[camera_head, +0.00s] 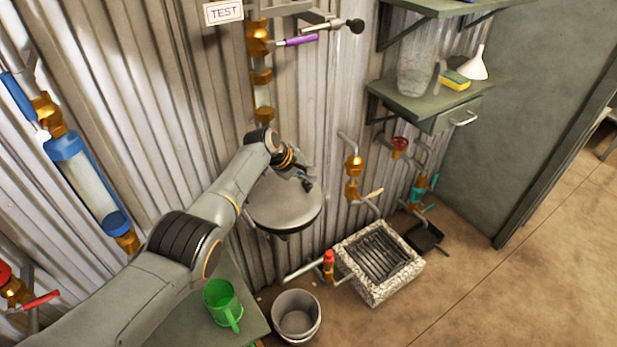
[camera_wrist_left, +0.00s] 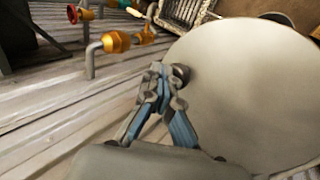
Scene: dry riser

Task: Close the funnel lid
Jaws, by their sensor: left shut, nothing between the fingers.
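The funnel lid (camera_head: 283,208) is a large grey round disc by the corrugated wall, below the brass pipe. In the head view it lies roughly level with a dark rim beneath; I cannot tell whether it sits fully flush. It fills the right of the left wrist view (camera_wrist_left: 250,95). My left gripper (camera_head: 306,183) is over the far side of the lid in the head view. In the left wrist view its fingertips (camera_wrist_left: 170,74) are together and empty at the lid's edge; whether they touch it is unclear. My right gripper is not in view.
A sight-glass pipe with a purple-handled valve (camera_head: 300,41) hangs on the wall above. A grey bucket (camera_head: 297,315), a stone drain basin (camera_head: 379,258) and a green mug (camera_head: 222,305) stand below. Shelves (camera_head: 436,97) with a white funnel (camera_head: 475,66) are at upper right. Floor at right is clear.

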